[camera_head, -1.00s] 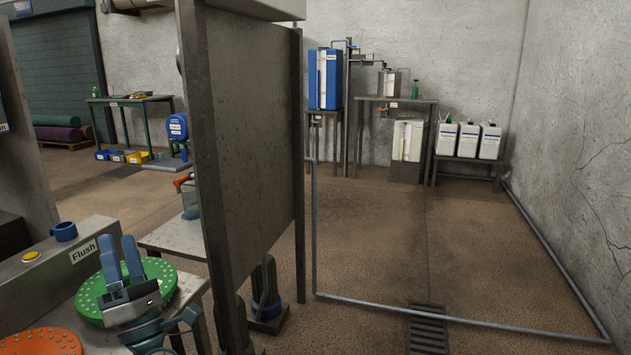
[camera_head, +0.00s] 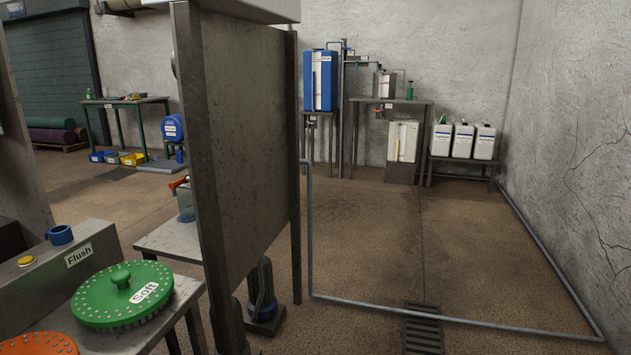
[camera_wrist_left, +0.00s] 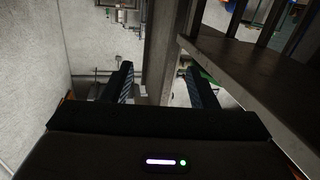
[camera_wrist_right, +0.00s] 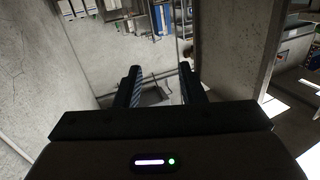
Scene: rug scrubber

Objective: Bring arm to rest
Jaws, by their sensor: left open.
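My left gripper (camera_wrist_left: 158,86) shows only in the left wrist view. Its two dark fingers stand wide apart with nothing between them. My right gripper (camera_wrist_right: 159,87) shows only in the right wrist view, with its fingers apart and empty. Neither arm shows in the head view. A round green disc (camera_head: 98,305) with a knob and a "Soft" label lies on the table at the lower left. Part of an orange disc (camera_head: 40,345) shows at the bottom left edge.
A tall grey panel (camera_head: 245,140) on posts stands close, right of the green disc. Open floor (camera_head: 380,250) lies to the right, with a drain grate (camera_head: 423,330) and a low pipe.

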